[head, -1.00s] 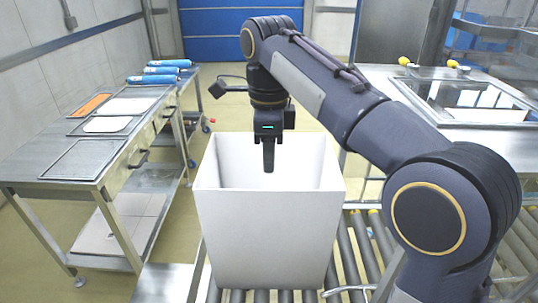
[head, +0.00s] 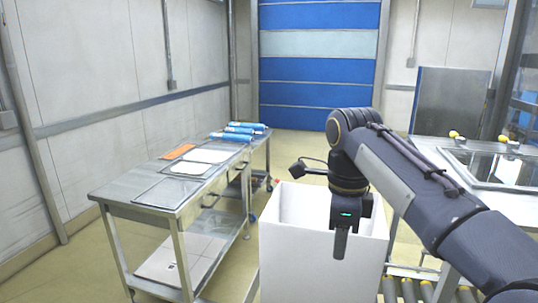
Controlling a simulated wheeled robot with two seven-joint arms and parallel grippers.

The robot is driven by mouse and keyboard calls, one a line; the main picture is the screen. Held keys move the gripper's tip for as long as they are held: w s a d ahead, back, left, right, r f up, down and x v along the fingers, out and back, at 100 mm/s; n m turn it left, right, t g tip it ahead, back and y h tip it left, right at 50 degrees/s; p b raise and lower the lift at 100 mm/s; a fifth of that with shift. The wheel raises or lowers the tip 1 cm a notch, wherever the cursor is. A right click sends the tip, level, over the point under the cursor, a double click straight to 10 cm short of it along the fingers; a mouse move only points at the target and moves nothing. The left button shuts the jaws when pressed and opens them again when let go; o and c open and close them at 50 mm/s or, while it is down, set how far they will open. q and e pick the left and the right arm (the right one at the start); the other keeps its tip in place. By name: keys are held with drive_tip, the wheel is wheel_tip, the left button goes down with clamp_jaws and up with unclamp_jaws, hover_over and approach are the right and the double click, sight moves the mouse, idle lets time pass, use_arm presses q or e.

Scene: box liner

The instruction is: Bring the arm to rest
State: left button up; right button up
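My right arm comes in from the right, and its gripper (head: 340,243) points down at the white box (head: 318,268). The gripper shows in front of the box's open top, near its front edge; I cannot tell if it is inside the rim or above it. It is seen side-on, so its opening does not show, and I see nothing held in it. My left gripper is not in view.
A steel table (head: 150,191) at the left bears trays, an orange item (head: 179,151) and several blue rolls (head: 238,131). Roller conveyor (head: 408,290) lies right of the box. A steel counter (head: 505,197) with yellow-topped fixtures stands at the right.

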drive_tip(key=s+d+f+n+t+y, duration=0.1)
drive_tip(key=s+d+f+n+y, duration=0.3)
drive_tip(key=s+d+f+n, duration=0.35)
drive_tip(key=s+f+n+t, duration=0.4)
drive_tip(key=s+f+n, duration=0.6)
drive_tip(key=s+n, duration=0.2)
drive_tip(key=shift+s+f+t, duration=0.35)
drive_tip(key=shift+s+t, duration=0.05)
drive_tip(key=shift+s, duration=0.75)
